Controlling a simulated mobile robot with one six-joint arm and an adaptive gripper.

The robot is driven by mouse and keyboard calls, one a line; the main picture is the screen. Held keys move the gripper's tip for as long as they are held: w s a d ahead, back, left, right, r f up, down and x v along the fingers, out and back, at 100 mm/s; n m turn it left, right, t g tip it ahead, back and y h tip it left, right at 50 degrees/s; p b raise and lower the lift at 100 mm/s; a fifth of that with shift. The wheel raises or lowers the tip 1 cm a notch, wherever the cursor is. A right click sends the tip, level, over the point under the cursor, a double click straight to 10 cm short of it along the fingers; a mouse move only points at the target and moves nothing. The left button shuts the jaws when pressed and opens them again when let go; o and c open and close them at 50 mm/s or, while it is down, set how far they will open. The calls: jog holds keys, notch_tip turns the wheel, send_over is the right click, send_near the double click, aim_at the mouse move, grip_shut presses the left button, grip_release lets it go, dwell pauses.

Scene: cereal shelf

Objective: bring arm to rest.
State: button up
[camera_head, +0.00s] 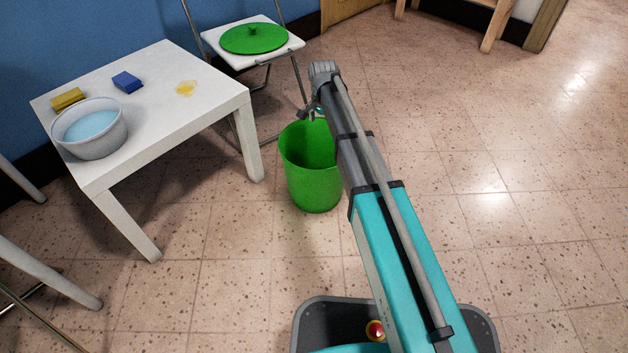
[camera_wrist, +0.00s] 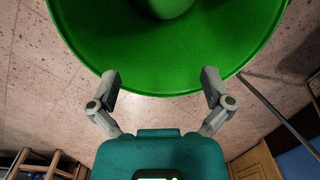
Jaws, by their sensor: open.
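My gripper (camera_wrist: 160,88) is open and empty in the wrist view, its two fingers spread apart. A green bin (camera_wrist: 170,62) fills the upper part of that view, just beyond the fingertips. In the head view my arm reaches forward from my base, and my gripper (camera_head: 308,114) shows only partly beside the arm, over the rim of the green bin (camera_head: 312,180). The bin stands upright on the floor. The inside of the bin is partly hidden by the arm in the head view.
A white table (camera_head: 175,125) at the left bears a grey basin of water (camera_head: 90,128), a yellow sponge (camera_head: 68,98), a blue sponge (camera_head: 127,82) and a yellow spill (camera_head: 186,88). A chair (camera_head: 290,42) behind holds a green lid (camera_head: 253,38). The floor at the right is clear.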

jog(key=shift+s, duration=0.1)
dwell(0.3)
jog(key=s+d+r+n+p, duration=0.3)
jog(key=s+d+r+p, duration=0.6)
jog(key=s+d, duration=0.3)
jog(key=s+d+r+n+p, duration=0.4)
jog(key=s+d+r+p, duration=0.55)
jog(key=s, duration=0.45)
notch_tip(320, 180, up, 37)
jog(key=p, duration=3.6)
jog(key=shift+p, duration=0.4)
jog(key=shift+w+f, duration=0.1)
jog(key=shift+f, duration=0.05)
